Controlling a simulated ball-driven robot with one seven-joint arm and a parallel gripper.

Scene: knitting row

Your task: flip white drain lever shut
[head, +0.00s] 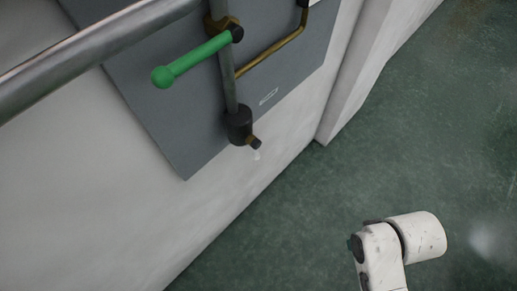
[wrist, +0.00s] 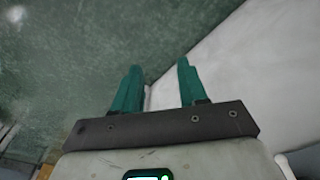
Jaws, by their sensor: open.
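I see no white lever in either view. In the head view a lever with a green handle (head: 197,60) sticks out to the lower left from a brass fitting on a vertical grey pipe (head: 229,82).
A grey panel (head: 170,125) is on the pale wall (head: 75,190) behind the pipe. A thick metal rail (head: 85,45) crosses the upper left, and a thin brass pipe (head: 278,48) bends right of the lever. The green floor (head: 430,130) is open at right.

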